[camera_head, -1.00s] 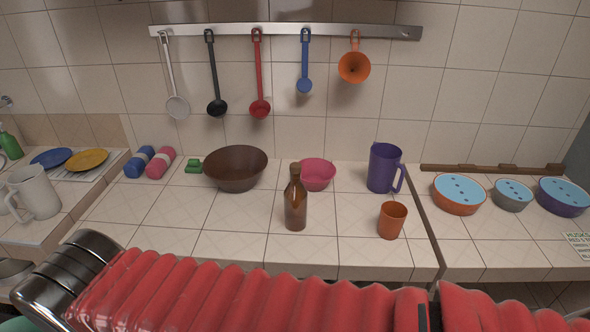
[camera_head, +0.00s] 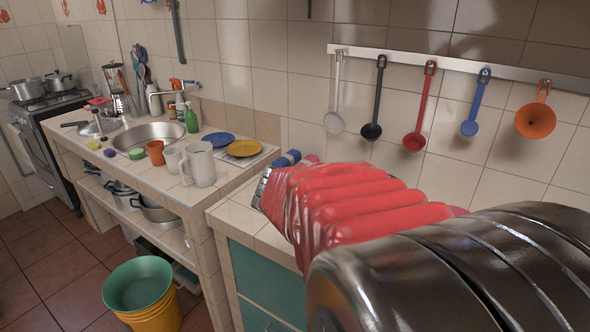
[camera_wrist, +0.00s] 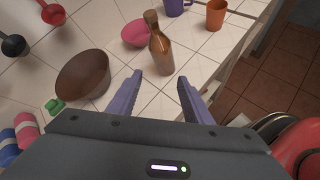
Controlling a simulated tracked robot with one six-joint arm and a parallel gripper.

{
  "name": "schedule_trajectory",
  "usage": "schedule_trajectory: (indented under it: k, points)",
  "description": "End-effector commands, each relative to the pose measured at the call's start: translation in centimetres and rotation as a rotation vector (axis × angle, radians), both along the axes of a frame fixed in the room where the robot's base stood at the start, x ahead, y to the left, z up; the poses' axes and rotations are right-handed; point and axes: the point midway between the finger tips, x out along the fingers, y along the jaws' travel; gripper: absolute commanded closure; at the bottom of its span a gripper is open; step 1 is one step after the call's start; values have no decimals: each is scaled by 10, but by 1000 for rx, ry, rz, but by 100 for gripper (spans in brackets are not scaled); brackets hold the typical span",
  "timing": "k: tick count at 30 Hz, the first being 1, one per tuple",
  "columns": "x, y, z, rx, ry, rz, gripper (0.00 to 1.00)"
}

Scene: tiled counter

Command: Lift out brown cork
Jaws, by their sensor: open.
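In the wrist view a brown glass bottle (camera_wrist: 161,52) stands upright on the tiled counter, beyond my fingertips. The brown cork (camera_wrist: 151,16) shows at the top of its neck. My gripper (camera_wrist: 158,80) is open and empty, with its two purple-grey fingers spread. The bottle's base is a little above the gap between the fingertips in the picture, and the fingers do not touch it. In the head view my red-sleeved arm covers the counter, so the bottle, the cork and my gripper are hidden there.
A brown bowl (camera_wrist: 83,75), a pink bowl (camera_wrist: 135,33), a purple jug (camera_wrist: 176,7) and an orange cup (camera_wrist: 215,14) stand around the bottle. Utensils hang from a wall rail (camera_head: 450,66). Stacked buckets (camera_head: 142,290) stand on the floor. The counter's edge drops to the floor at right in the wrist view.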

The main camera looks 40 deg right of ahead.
Motion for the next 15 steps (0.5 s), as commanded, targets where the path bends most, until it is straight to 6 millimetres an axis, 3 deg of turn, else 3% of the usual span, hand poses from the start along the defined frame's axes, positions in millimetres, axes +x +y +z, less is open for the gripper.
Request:
schedule_trajectory:
  k: [3,6,10,15]
  points:
    - [-18,-43,10,-43,211,21,55]
    - [-28,-69,19,-66,352,38,55]
    - [-35,-88,26,-81,458,53,55]
    - [-36,-93,28,-84,486,58,55]
